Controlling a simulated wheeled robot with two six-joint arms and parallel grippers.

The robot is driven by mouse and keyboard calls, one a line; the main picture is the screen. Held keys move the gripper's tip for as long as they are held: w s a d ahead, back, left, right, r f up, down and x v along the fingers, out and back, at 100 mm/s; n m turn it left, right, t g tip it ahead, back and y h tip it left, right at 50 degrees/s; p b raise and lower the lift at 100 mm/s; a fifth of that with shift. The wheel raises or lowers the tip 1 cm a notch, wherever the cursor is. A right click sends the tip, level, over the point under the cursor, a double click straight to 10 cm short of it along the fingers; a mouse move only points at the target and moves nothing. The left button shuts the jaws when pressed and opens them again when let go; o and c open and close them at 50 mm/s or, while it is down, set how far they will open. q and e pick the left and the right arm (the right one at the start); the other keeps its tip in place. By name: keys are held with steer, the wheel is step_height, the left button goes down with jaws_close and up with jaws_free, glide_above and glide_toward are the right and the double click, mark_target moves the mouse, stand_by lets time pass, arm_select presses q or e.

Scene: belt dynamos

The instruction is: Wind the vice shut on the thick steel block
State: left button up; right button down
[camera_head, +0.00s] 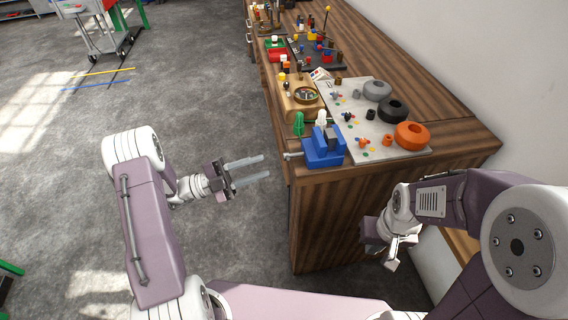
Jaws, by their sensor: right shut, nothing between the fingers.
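The blue vice (322,152) stands at the near left corner of the wooden bench, with its screw and handle (292,155) sticking out to the left past the bench edge. A grey steel block (331,134) appears to stand at the vice's jaws; I cannot tell whether the jaws touch it. My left gripper (266,167) is open and empty, left of the vice handle and apart from it, over the floor. My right gripper (391,262) is low beside the bench's near side, shut and partly hidden by its own arm.
A grey board (372,150) with orange, black and grey round parts lies right of the vice. A green figure-like piece (299,124) and a wooden block (297,98) stand behind it. More small parts crowd the far bench.

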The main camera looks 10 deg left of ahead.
mark_target(288, 156)
arm_select(q)
steer(key=x, duration=0.9)
steer(key=shift+b, duration=0.35)
steer(key=shift+s, duration=0.1)
jaws_close()
